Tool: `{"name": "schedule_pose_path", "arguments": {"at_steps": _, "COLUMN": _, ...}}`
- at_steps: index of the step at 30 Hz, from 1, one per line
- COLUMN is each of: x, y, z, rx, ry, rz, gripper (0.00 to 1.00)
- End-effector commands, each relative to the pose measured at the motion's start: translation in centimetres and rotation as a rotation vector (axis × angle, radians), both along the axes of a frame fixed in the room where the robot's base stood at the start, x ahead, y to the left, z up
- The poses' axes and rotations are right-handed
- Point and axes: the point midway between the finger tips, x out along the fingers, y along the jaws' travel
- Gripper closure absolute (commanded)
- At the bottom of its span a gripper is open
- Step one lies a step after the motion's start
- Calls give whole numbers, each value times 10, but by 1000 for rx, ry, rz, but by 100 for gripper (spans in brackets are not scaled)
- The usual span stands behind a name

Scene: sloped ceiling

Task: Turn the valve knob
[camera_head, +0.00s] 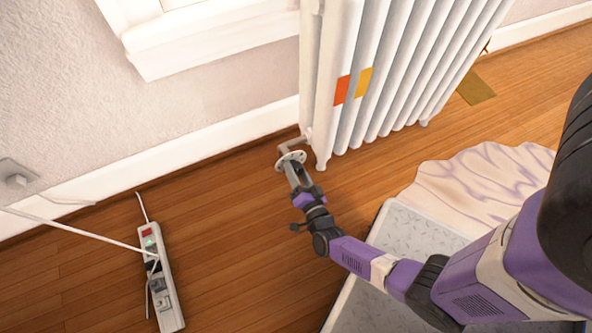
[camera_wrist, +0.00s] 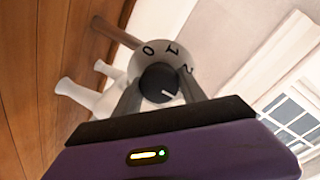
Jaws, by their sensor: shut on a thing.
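The valve knob (camera_wrist: 158,82) is a dark round cap with a white pointer line, set in front of a pale dial (camera_wrist: 146,54) marked 0, 1 and 2. The pointer aims to the lower right in the wrist view. My gripper (camera_wrist: 161,92) has its two grey fingers shut on the knob, one on each side. In the head view the dial (camera_head: 291,157) sits at the foot of the radiator, on a short pipe. My gripper (camera_head: 296,172) reaches it from the front, and the knob itself is mostly hidden there by the fingers.
The white radiator (camera_head: 395,70) stands just behind the valve. A power strip (camera_head: 160,280) with cords lies on the wooden floor at left. A pale crumpled cloth (camera_head: 480,180) lies at right. Bare floor (camera_head: 235,215) lies between the strip and my gripper.

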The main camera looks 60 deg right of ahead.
Motion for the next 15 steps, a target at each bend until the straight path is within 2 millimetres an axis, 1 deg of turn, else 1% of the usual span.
{"name": "schedule_pose_path", "arguments": {"at_steps": 6, "x": -2, "y": -1, "z": -1, "rx": 40, "ry": -25, "rz": -3, "gripper": 92}}
{"name": "schedule_pose_path", "arguments": {"at_steps": 15, "x": -2, "y": -1, "z": -1, "rx": 50, "ry": -30, "rz": -2, "gripper": 92}}
